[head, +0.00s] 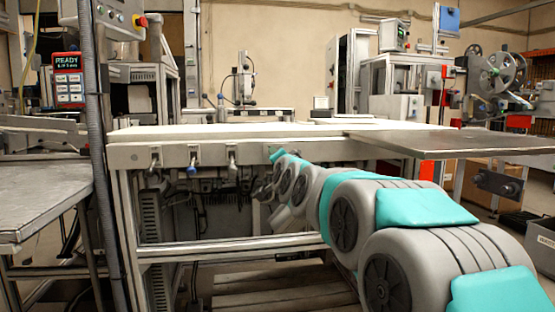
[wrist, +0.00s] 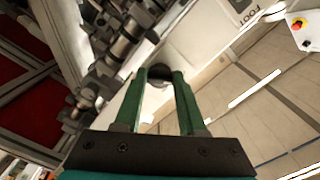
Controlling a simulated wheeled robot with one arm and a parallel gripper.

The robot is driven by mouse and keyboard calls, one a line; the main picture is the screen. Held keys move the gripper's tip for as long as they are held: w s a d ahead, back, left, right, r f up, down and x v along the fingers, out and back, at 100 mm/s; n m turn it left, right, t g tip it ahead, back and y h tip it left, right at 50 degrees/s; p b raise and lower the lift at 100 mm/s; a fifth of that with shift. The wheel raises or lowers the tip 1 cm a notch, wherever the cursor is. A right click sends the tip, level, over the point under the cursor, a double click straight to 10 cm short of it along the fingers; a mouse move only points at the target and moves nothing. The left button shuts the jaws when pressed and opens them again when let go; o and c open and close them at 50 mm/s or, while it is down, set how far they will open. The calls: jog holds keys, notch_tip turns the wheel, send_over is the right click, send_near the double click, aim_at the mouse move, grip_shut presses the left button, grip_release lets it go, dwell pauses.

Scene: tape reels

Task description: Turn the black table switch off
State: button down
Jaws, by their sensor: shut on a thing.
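The black switch (wrist: 158,70) shows in the wrist view as a dark rounded knob in front of a pale panel, between the tips of my green fingers. My gripper (wrist: 160,77) is shut on it, with one finger on each side. The fingers hide part of the switch, and I cannot tell which position it is in. In the head view my arm reaches to the front rail of the table (head: 125,155). Its far end is at that rail, and the switch cannot be made out there.
Metal switch levers (head: 154,160) hang along the rail left of my arm; one has a blue tip (head: 192,168). A flat metal plate (head: 450,143) juts out at the right. A dark post (head: 98,150) with a READY panel (head: 68,78) stands left.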

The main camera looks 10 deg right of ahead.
jog(key=shift+f, duration=0.1)
jog(key=c, duration=0.5)
grip_release()
jog(key=shift+s, duration=0.1)
jog(key=s, duration=0.7)
jog(key=shift+s, duration=0.35)
